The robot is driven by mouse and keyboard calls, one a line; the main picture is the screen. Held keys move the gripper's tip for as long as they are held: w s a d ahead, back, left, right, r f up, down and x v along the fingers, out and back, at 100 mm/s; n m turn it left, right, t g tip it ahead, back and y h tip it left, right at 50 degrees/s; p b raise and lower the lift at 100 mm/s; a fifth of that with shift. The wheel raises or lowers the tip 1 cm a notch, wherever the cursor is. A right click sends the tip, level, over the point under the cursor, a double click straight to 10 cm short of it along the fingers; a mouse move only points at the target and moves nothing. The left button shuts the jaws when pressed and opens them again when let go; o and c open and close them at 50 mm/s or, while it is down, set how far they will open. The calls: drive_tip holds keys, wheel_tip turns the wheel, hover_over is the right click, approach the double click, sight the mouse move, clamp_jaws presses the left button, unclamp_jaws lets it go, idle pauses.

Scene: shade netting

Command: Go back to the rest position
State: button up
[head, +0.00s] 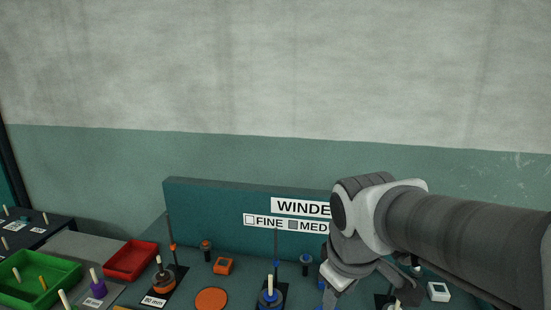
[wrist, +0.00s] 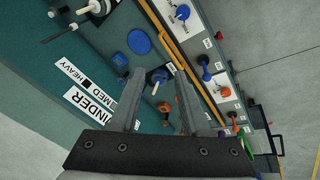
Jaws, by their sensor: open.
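My gripper (wrist: 160,74) is open in the wrist view, its two grey fingers apart with nothing held between them. In the head view my gripper (head: 330,292) hangs low at the right, over the bench in front of the dark green panel, its tips partly cut off by the frame's lower edge. Past the fingers in the wrist view, a blue and dark spool with a pale peg (wrist: 158,77) lies below on the bench. How far the fingers are above it I cannot tell.
The green panel (head: 215,212) stands behind the bench. The space above the panel is clear.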

drive_tip(key=s+d+r+m+t+p, duration=0.1)
drive_tip(key=s+d+r+m, duration=0.2)
drive_tip(key=s+m, duration=0.4)
drive_tip(key=shift+s+d+r+m+t, duration=0.15)
drive_tip(key=shift+s+d+m+t, duration=0.15)
drive_tip(key=shift+s, duration=0.45)
drive_tip(key=shift+a, duration=0.15)
idle(0.3)
